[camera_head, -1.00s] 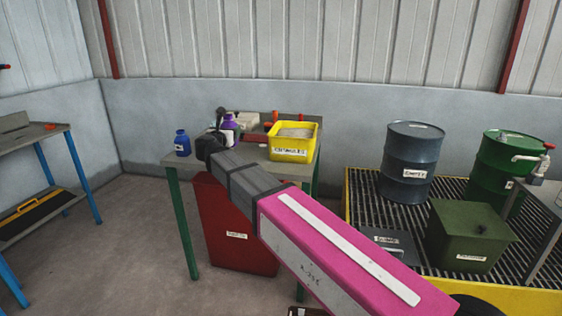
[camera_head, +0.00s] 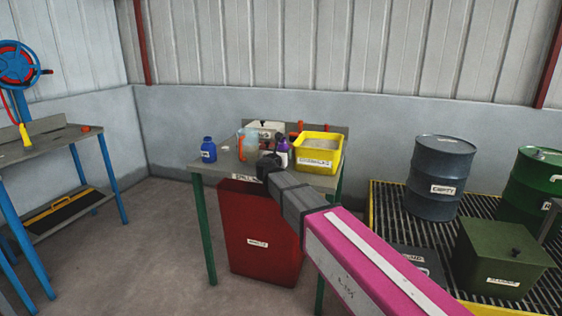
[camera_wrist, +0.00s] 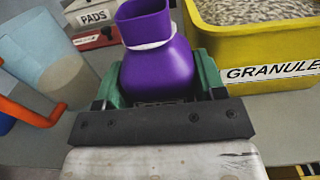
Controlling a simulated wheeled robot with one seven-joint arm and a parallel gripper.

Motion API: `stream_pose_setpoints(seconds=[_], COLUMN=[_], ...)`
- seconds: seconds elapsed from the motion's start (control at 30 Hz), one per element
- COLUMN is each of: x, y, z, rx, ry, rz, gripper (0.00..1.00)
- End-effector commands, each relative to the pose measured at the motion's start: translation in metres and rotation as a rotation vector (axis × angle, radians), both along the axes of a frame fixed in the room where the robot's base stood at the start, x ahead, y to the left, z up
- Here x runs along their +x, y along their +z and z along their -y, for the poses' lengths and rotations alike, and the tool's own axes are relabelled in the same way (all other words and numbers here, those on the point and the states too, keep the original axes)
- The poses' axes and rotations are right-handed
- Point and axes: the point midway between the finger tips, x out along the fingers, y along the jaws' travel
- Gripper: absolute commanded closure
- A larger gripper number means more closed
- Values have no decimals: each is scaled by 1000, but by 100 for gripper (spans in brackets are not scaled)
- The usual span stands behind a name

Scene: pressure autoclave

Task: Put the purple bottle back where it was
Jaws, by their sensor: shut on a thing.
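The purple bottle (camera_wrist: 158,75) stands roughly upright in my gripper (camera_wrist: 160,88), its green-backed fingers on both sides of the body. A white band circles its neck. In the head view the purple bottle (camera_head: 283,158) is at the bench, just left of the yellow bin. My gripper (camera_head: 269,165) reaches it from the front and is shut on it. I cannot tell whether the bottle's base touches the bench top (camera_head: 222,168); its lower part is hidden by my gripper.
The yellow granules bin (camera_wrist: 255,50) is close on the right. A clear jug with an orange handle (camera_wrist: 50,65) is close on the left, with a PADS box (camera_wrist: 92,18) behind. A blue bottle (camera_head: 208,152) stands farther left. A red waste bin (camera_head: 262,230) is below the bench.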

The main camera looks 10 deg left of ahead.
Motion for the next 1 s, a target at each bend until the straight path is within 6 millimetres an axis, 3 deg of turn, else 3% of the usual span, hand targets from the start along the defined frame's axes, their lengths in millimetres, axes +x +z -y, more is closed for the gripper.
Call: stream_pose_setpoints(seconds=[0.23,0.63,0.67,0.7,1.0], x=[0,0,0,0,0], y=[-31,-36,-35,-35,-34], z=[0,0,0,0,0], rx=[-1,0,0,0,0], ry=[-1,-1,-1,-1,-1], rz=[-1,0,0,0,0], gripper=[69,69,27,14,11])
